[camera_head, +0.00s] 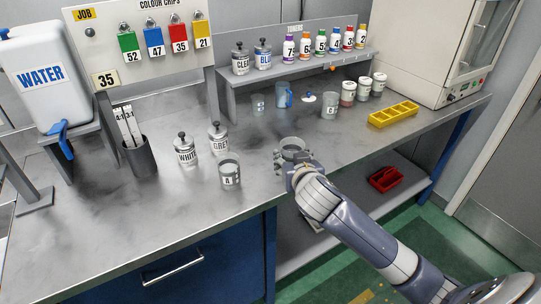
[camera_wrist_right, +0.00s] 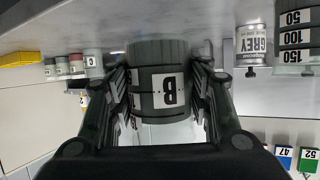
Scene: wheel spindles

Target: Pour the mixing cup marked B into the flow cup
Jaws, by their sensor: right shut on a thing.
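My right gripper (camera_head: 290,163) is shut on a grey see-through mixing cup (camera_head: 292,146) over the front of the bench. In the right wrist view, where things show upside down, the cup (camera_wrist_right: 160,70) carries a white label with B, between the two fingers (camera_wrist_right: 162,90). Its rim faces up in the head view, so it looks upright. I cannot tell its height over the bench. I cannot say for sure which thing is the flow cup; a blue handled vessel (camera_head: 284,95) stands at the back by the shelf. My left gripper is not in view.
Mixing cup A (camera_head: 230,172) and the WHITE (camera_head: 185,151) and GREY (camera_head: 219,139) tins stand left. Cup C (camera_head: 330,106) and several jars stand back right, near a yellow tray (camera_head: 393,115). A small white-and-blue thing (camera_head: 308,98) lies between.

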